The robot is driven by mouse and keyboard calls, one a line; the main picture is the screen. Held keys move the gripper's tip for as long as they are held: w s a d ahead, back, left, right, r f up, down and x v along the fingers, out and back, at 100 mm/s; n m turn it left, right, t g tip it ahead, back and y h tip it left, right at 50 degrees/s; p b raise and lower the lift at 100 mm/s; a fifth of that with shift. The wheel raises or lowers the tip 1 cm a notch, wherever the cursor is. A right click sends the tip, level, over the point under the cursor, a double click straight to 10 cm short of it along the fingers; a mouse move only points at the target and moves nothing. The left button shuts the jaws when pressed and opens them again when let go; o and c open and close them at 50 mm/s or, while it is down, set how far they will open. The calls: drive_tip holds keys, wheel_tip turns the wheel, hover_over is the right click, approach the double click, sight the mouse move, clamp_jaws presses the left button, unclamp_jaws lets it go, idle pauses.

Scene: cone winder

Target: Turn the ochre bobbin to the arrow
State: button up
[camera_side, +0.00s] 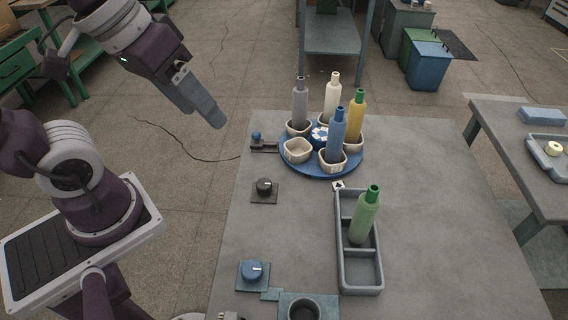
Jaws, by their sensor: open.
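The ochre bobbin (357,112), yellow with a green top, stands upright in a cup at the right of the blue turntable (344,172). A small white tile with a black arrow mark (338,185) lies on the table at the turntable's front edge. The blue bobbin (336,136) stands in the front cup, nearest that mark. A grey bobbin (300,101) and a cream bobbin (332,96) stand in cups behind. The front-left cup (298,149) is empty. My gripper (218,124) is open and empty, raised left of the turntable, touching nothing.
A black knob (264,186), a blue knob (253,271) and a small blue-topped control (256,136) sit along the table's left side. A grey divided tray (374,290) holds a green bobbin (365,215). A dark round socket (303,310) is at the front. The table's right is clear.

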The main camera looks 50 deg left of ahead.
drive_tip(key=w+d+f+n+g+h, duration=0.1)
drive_tip(key=w+f+n+g, duration=0.1)
drive_tip(key=w+f+n, duration=0.55)
drive_tip(key=n+g+y, duration=0.2)
drive_tip(key=n+g, duration=0.1)
drive_tip(key=n, duration=0.6)
hover_over(264, 183)
drive_tip(key=shift+m, duration=0.25)
wheel_tip(264, 183, down, 19)
drive_tip(key=shift+d+f, duration=0.1)
drive_tip(key=shift+d, duration=0.05)
wheel_tip(264, 183, down, 8)
drive_tip(key=shift+r, duration=0.25)
clamp_jaws()
